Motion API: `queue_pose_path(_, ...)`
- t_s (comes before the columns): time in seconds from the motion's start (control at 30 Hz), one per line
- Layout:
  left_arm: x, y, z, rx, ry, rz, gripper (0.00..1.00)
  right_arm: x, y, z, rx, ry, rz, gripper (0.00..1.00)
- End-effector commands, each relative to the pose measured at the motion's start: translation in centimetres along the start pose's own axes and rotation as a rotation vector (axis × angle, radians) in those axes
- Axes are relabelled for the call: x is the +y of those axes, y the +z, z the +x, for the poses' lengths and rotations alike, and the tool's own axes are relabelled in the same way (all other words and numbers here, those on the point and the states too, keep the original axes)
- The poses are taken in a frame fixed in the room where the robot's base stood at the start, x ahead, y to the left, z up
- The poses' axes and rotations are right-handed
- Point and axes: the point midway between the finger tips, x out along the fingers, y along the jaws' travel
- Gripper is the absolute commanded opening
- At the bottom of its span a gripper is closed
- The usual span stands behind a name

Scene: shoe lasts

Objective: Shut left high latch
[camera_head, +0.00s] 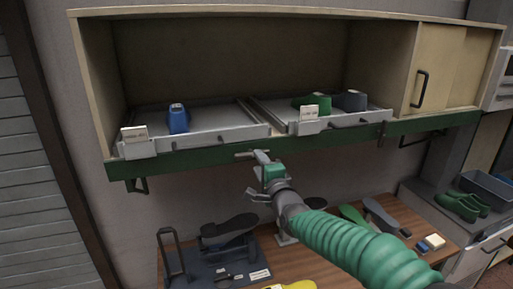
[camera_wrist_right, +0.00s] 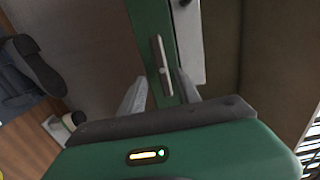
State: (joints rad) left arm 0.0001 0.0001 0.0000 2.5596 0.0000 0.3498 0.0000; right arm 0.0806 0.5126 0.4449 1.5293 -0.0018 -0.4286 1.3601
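A small grey bar latch (camera_head: 245,155) sits on the green front rail (camera_head: 205,157) of the high cabinet, below the left tray. In the right wrist view the latch (camera_wrist_right: 162,65) lies nearly along the rail (camera_wrist_right: 150,30), slightly tilted. My right gripper (camera_head: 258,173) is raised just below the rail at this latch. In the wrist view its two grey fingers (camera_wrist_right: 160,90) are spread apart, one on each side of the latch's near end, and hold nothing. Whether a finger touches the latch I cannot tell. My left gripper is not in view.
The left tray (camera_head: 215,132) holds a blue last (camera_head: 178,118); the right tray (camera_head: 350,120) holds green and grey lasts. The workbench (camera_head: 310,262) below carries a tool board (camera_head: 215,268) and several soles. The wall below the rail's left part is clear.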

Motion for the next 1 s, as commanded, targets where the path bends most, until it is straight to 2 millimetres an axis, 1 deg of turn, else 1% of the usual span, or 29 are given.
queue_pose_path(0.03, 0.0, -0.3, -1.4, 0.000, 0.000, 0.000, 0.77, -0.6, 0.2, 1.0, -0.002, 0.002, 0.001, 0.39)
queue_pose_path(0.1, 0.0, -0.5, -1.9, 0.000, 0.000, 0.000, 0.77, -0.6, 0.2, 2.0, -0.002, 0.000, 0.000, 0.39)
queue_pose_path(0.2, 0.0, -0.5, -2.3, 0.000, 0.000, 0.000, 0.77, -0.4, 0.2, 2.9, -0.001, -0.002, -0.001, 0.39)
queue_pose_path(0.5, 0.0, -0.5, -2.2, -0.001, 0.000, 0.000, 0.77, 0.0, 0.1, 3.4, 0.000, -0.001, -0.001, 0.39)
queue_pose_path(0.8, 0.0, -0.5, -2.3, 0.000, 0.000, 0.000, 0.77, 0.1, 0.0, 3.4, 0.000, 0.001, -0.001, 0.00)
queue_pose_path(1.0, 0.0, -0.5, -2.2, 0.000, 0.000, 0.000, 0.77, 0.1, 0.0, 3.4, 0.001, 0.003, -0.001, 0.00)
